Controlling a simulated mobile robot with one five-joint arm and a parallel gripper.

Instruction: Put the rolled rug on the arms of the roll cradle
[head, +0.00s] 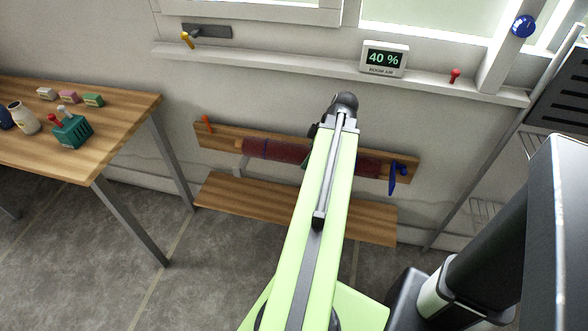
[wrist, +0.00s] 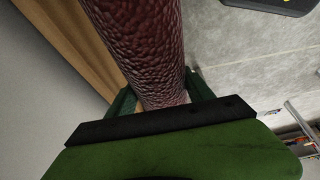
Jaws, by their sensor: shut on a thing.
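In the head view my arm hides the rug's middle and most of the gripper.
A wooden bench (head: 240,196) stands below the board. A wooden table (head: 120,112) with small items is at left. A sill above holds a 40 % display (head: 384,59).

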